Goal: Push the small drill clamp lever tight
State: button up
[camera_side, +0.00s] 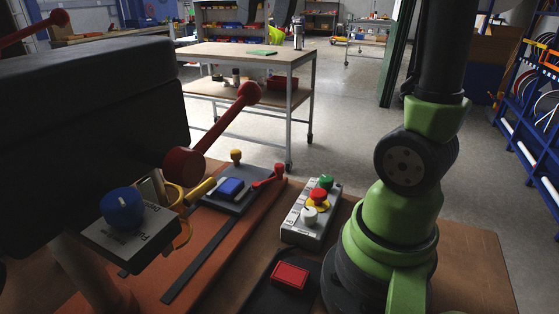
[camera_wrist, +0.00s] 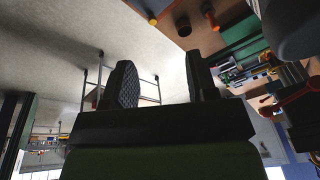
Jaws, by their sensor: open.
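The small red clamp lever (camera_side: 270,177) sits at the right end of a dark vise-like plate (camera_side: 234,196) in the side view, with its knob end raised. A blue block (camera_side: 229,188) lies on that plate. My gripper (camera_wrist: 160,82) is open and empty in the wrist view, its two dark fingers spread wide over a view of floor and benches. In the side view only dark shapes at the top edge may be its fingers, well away from the lever. I cannot tell whether the small lever shows in the wrist view.
The drill's large red handle (camera_side: 222,124) slants above and left of the plate. A blue knob (camera_side: 122,208) is at left. A button box (camera_side: 310,214) with green, red and white buttons and a red button (camera_side: 290,276) stand right of the plate. A workbench (camera_side: 245,52) stands behind.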

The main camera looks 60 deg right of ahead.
jog(key=w+d+f+m+g, duration=0.3)
jog(key=d, duration=0.8)
send_over(279, 165)
notch_tip(279, 165, down, 20)
notch_tip(279, 165, down, 10)
jog(key=shift+f, duration=0.2)
jog(key=shift+c, duration=0.5)
grip_shut()
